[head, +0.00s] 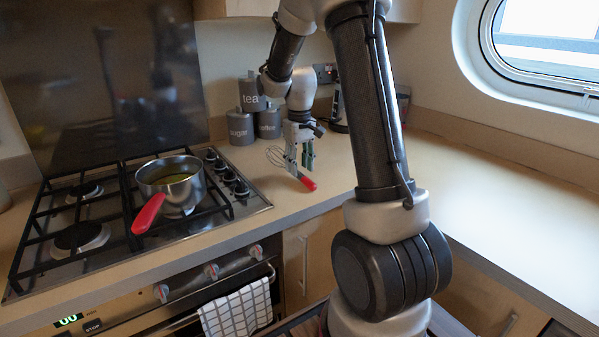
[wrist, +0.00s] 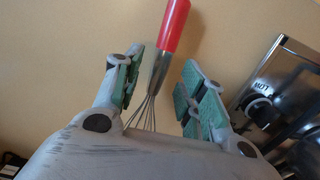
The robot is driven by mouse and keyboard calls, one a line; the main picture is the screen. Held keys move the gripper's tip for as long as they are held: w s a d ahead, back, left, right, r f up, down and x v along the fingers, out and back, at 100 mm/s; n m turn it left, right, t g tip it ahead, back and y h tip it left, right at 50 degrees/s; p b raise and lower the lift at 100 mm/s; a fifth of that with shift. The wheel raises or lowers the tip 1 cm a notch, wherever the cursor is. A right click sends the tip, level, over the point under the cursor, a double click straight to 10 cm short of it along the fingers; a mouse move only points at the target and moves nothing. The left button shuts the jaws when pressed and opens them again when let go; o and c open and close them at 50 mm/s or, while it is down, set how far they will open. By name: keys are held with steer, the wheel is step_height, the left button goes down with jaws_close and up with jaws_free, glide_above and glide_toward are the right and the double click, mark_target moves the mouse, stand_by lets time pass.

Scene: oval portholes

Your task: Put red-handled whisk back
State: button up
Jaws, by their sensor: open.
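The red-handled whisk (head: 306,182) lies on the wooden counter just right of the stove, its wire loops toward the canisters and its red handle toward the counter's front edge. My gripper (head: 302,166) points down over the whisk, with its fingers open. In the wrist view, the whisk (wrist: 170,35) shows between the two green-padded fingers of my gripper (wrist: 165,95), nearer the left finger. Part of its wire loops is hidden behind the gripper body. I cannot tell whether a finger touches it.
A steel pan (head: 170,182) with a red handle sits on the gas stove (head: 75,215). Grey canisters (head: 241,127) stand behind my gripper. A checked towel (head: 237,310) hangs on the oven rail. The counter along the right wall (head: 500,200) is clear.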

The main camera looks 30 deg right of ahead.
step_height(320, 180, up, 9)
steer(key=s+a+r+t, duration=0.1)
steer(key=s+a+r, duration=0.2)
steer(key=s+r, duration=0.35)
steer(key=s+a+t, duration=0.1)
steer(key=s+a, duration=0.1)
steer(key=s, duration=0.8)
steer(key=s+a+t, duration=0.2)
steer(key=s, duration=0.7)
steer(key=shift+s+a+f, duration=0.2)
steer(key=shift+s+f, duration=0.05)
steer(key=shift+s, duration=0.15)
